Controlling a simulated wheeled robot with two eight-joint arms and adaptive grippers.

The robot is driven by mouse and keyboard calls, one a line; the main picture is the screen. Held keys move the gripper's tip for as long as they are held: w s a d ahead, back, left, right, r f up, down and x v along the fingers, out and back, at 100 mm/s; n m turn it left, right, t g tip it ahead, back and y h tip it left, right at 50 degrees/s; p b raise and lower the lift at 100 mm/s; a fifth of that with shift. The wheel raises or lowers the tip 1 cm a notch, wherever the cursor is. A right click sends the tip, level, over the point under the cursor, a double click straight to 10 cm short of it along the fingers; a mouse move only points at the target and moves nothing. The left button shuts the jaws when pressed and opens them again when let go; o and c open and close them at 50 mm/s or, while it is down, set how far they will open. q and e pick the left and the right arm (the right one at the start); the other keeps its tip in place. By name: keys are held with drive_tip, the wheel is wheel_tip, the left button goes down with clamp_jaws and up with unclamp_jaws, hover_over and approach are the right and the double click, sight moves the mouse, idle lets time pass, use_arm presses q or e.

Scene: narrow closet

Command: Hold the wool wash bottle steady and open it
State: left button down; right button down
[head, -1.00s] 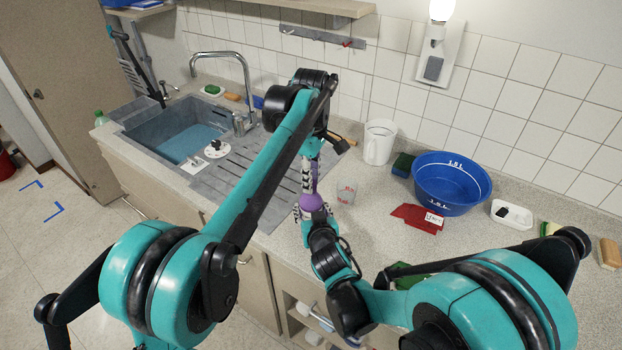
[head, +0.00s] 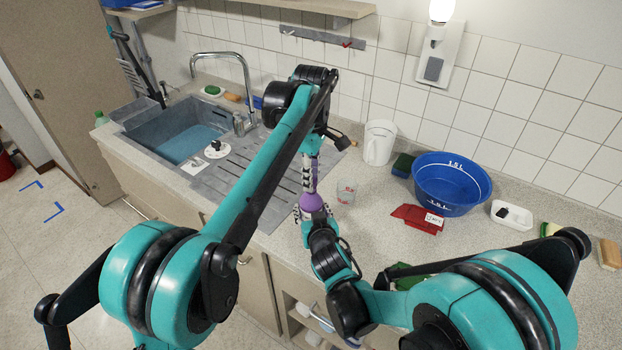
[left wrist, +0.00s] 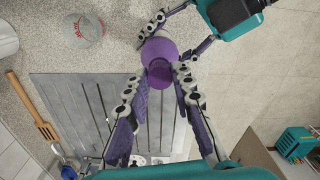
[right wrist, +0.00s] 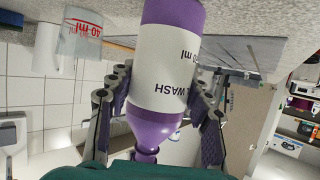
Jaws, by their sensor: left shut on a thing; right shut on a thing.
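The wool wash bottle is purple with a white label and shows at the counter's front edge in the head view (head: 311,203). My right gripper (right wrist: 160,105) is shut around its labelled body in the right wrist view (right wrist: 165,65). My left gripper (left wrist: 160,77) reaches down from above. Its fingers close on the small purple cap (left wrist: 158,72) at the bottle's top. The bottle looks upright. The fingers partly hide the cap, so I cannot tell whether it is loose.
A clear measuring cup (head: 346,192) stands close right of the bottle. A white jug (head: 379,142), blue basin (head: 451,183) and red cloth (head: 416,219) are farther right. The sink (head: 185,135) and grey drainer (head: 262,165) lie left. A wooden spatula (left wrist: 35,105) lies near the drainer.

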use_arm(q)
drive_tip(key=shift+r, duration=0.7)
drive_tip(key=shift+r, duration=2)
use_arm(e)
drive_tip(key=c, duration=0.6)
unclamp_jaws()
